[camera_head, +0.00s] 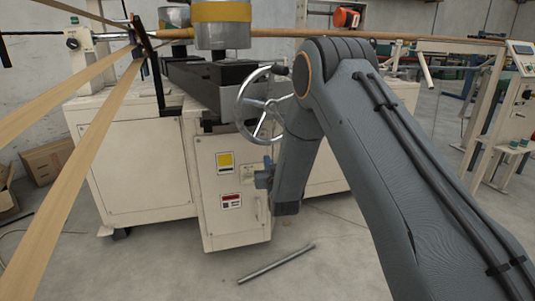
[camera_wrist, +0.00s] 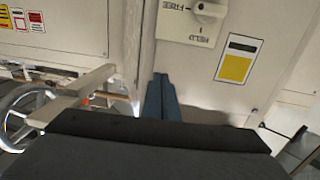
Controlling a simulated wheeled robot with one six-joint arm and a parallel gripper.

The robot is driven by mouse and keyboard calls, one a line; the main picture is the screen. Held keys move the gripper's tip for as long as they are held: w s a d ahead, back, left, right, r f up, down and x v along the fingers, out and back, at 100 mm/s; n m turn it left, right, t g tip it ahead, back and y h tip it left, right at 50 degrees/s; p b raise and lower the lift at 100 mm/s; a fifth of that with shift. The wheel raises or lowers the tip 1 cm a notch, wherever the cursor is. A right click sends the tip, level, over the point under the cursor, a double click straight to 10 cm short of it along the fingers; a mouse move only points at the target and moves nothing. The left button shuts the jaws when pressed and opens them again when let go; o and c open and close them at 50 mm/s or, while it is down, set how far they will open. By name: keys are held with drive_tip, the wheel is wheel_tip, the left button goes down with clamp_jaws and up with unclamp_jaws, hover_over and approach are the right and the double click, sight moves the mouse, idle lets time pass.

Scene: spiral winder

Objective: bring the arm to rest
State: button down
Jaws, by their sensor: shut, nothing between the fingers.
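My gripper (camera_head: 265,178) is in front of the cream cabinet (camera_head: 218,222) of the winder, at the end of my grey arm. In the wrist view its two blue-grey fingers (camera_wrist: 160,80) are together, with nothing between them. A switch plate (camera_wrist: 190,32) with a pale knob (camera_wrist: 208,10) and the words FREE and HELD, upside down, is on the cabinet face beyond the fingertips. The fingertips look apart from the knob. In the head view the plate (camera_head: 250,172) is partly hidden behind my gripper.
A chrome handwheel (camera_head: 244,112) stands close to my arm on the left. The winder's long bar (camera_head: 410,37) runs behind my elbow. Wood-coloured strips (camera_head: 75,170) cross the left side. A metal rod (camera_head: 276,264) lies on the open floor.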

drive_tip(key=s+a+r+n+g+p, duration=0.15)
drive_tip(key=s+g, duration=0.25)
drive_tip(key=s, duration=0.7)
drive_tip(key=s+a+r+g, duration=0.25)
drive_tip(key=s+g, duration=0.25)
drive_tip(key=s, duration=0.7)
drive_tip(key=s+d+r+n+g+h, duration=0.1)
drive_tip(key=s+d+g, duration=0.15)
drive_tip(key=s, duration=0.75)
drive_tip(key=s+d+r+g+h, duration=0.1)
drive_tip(key=s+d+g, duration=0.15)
drive_tip(key=s, duration=0.85)
drive_tip(key=s+d+r+n+g, duration=0.1)
drive_tip(key=s+g, duration=0.3)
drive_tip(key=s, duration=0.6)
drive_tip(key=s+d+r+m+h+p, duration=0.1)
drive_tip(key=d+r+m+p, duration=0.4)
drive_tip(key=d+r+p, duration=1.1)
wheel_tip(320, 180, up, 4)
drive_tip(key=p, duration=0.8)
drive_tip(key=shift+s+d+f, duration=0.2)
drive_tip(key=shift+s, duration=0.05)
drive_tip(key=shift+m, duration=0.25)
